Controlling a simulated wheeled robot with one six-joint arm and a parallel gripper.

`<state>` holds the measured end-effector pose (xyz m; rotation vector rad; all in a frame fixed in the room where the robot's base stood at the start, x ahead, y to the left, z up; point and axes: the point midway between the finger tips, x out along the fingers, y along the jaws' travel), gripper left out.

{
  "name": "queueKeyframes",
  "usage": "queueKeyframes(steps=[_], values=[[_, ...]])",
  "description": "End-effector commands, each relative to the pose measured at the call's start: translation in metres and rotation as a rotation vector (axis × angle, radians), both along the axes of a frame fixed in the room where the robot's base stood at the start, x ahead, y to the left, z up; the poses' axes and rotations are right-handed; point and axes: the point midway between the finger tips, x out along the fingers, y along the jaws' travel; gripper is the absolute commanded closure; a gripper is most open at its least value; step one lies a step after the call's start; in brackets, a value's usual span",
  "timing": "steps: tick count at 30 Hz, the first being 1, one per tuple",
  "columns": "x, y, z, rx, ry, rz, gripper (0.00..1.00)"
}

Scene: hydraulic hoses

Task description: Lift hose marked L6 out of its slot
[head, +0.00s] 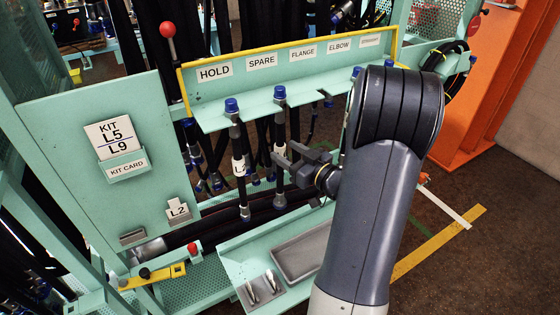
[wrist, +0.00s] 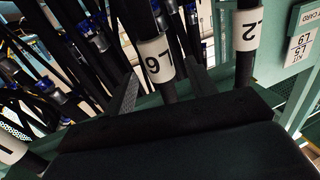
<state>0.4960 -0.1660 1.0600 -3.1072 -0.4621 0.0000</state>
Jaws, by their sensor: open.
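The hose marked L6 (wrist: 158,58) is black with a white label and stands between the two fingers of my open gripper (wrist: 165,88) in the wrist view. In the head view it appears to be the blue-capped hose (head: 280,122) hanging in the teal rack under the SPARE sign. My gripper (head: 288,158) is at this hose, just below the rack shelf, around its label height. I cannot tell whether the fingers touch it. The label's text is not readable in the head view.
A hose marked L2 (wrist: 247,30) hangs beside L6, under HOLD (head: 234,130). Other hoses hang behind. A kit card panel (head: 95,180) stands left, with a red knob lever (head: 168,30) near it. A grey tray (head: 300,256) lies below.

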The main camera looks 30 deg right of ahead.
Motion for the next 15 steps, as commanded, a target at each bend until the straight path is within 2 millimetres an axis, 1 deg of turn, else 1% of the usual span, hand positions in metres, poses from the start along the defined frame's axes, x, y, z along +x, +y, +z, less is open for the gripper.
queueKeyframes(steps=[1,3,6,9,15], values=[[0.008,0.005,0.002,0.002,0.002,0.005,0.47],[0.017,0.007,0.001,0.001,0.0,0.005,0.47],[0.027,0.01,0.0,-0.001,0.0,0.002,0.47],[0.031,0.011,-0.001,0.0,0.001,0.001,0.47],[0.031,0.01,-0.001,0.0,0.0,0.0,0.48]])
